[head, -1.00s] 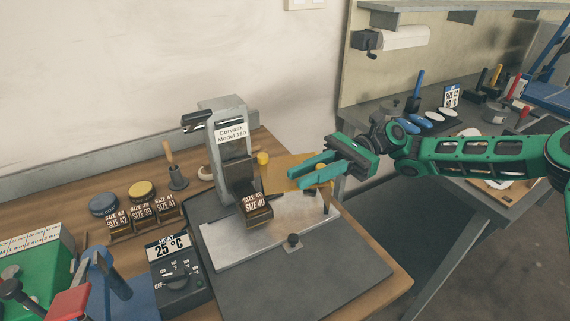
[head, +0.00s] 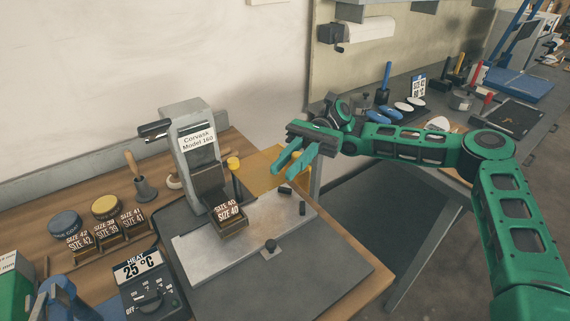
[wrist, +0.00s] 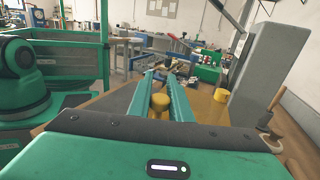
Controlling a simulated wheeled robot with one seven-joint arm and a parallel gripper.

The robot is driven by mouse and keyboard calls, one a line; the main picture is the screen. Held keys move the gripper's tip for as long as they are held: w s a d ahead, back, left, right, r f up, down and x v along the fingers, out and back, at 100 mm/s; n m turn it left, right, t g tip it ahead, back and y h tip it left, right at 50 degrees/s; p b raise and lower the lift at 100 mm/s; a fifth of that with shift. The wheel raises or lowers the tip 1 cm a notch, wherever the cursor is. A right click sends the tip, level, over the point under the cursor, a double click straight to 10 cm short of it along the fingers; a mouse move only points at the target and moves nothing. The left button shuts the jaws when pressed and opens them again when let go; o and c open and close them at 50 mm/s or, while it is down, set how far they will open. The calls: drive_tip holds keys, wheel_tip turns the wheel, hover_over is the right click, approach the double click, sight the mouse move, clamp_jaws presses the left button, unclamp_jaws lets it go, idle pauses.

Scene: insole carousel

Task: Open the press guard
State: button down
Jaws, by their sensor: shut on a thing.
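The press (head: 190,140), marked Corvask Model 160, stands on the wooden bench with a SIZE 40 block (head: 230,222) under its head. The guard (head: 258,168) is a see-through amber panel at the press's right side, reaching out toward the back right. My gripper (head: 284,172) is at the guard's outer end. In the wrist view a yellow knob (wrist: 160,103) sits between my two green fingers (wrist: 160,88), which are shut on it. The guard's amber surface (wrist: 205,108) shows beyond the right finger. The fingers partly hide the knob in the head view.
A heat control box (head: 147,285) reads 25 °C at the press's front left. Several size blocks (head: 107,230) stand farther left. A grey bench (head: 400,135) with tools and insoles lies behind my arm. The dark mat (head: 320,270) before the press is clear.

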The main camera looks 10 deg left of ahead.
drive_tip(key=shift+f, duration=0.1)
drive_tip(key=c, duration=1.6)
unclamp_jaws()
drive_tip(key=shift+c, duration=0.2)
drive_tip(key=v, duration=1.1)
